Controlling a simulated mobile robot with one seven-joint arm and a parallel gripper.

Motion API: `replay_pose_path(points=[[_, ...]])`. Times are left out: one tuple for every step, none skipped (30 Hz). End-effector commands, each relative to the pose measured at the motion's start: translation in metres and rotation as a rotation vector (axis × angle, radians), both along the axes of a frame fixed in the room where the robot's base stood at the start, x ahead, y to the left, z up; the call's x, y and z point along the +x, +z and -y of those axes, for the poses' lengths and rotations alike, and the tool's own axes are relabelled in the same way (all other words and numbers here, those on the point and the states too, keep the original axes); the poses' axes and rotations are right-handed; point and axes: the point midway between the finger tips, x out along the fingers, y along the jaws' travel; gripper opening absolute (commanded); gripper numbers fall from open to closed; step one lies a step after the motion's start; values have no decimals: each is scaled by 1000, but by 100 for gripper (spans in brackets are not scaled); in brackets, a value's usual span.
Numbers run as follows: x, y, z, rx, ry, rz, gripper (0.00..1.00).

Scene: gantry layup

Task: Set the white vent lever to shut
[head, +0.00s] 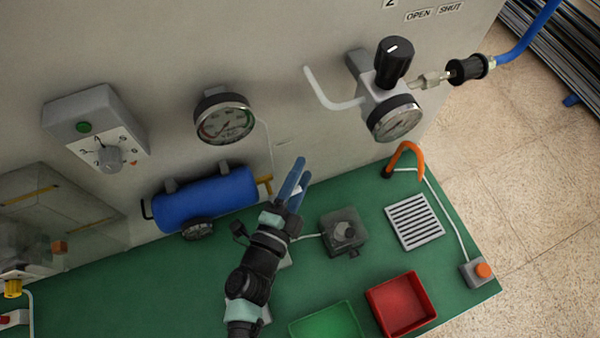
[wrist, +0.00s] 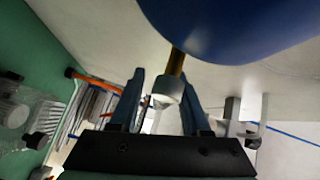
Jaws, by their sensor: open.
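My gripper (head: 302,171) is open beside the right end of the blue tank (head: 205,198), its blue fingers pointing up toward the panel. A small white piece (head: 296,191), which looks like the vent lever, shows at the fingers. In the wrist view, a brass stem (wrist: 177,62) comes from the blue tank (wrist: 225,25) and ends in a pale fitting (wrist: 167,91) between my two open fingers (wrist: 162,78). I cannot tell whether the fingers touch it. The lever's exact setting is hard to make out.
OPEN and SHUT labels (head: 434,12) are at the panel's top right. A regulator (head: 384,88) with a bent white rod (head: 329,97) sticks out below them. A gauge (head: 224,117) is above the tank. A grey box (head: 344,233) and red tray (head: 401,304) stand on the bench.

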Motion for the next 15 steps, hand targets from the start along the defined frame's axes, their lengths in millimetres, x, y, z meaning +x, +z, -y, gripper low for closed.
replay_pose_path(points=[[0, 0, 0, 0, 0, 0, 41], [0, 0, 0, 0, 0, 0, 36], [0, 0, 0, 0, 0, 0, 29], [0, 0, 0, 0, 0, 0, 23], [0, 0, 0, 0, 0, 0, 18], [0, 0, 0, 0, 0, 0, 11], [0, 0, 0, 0, 0, 0, 5], [0, 0, 0, 0, 0, 0, 0], [0, 0, 0, 0, 0, 0, 0], [0, 0, 0, 0, 0, 0, 0], [0, 0, 0, 0, 0, 0, 0], [0, 0, 0, 0, 0, -1, 0], [0, 0, 0, 0, 0, -1, 0], [0, 0, 0, 0, 0, -1, 0], [0, 0, 0, 0, 0, -1, 0]])
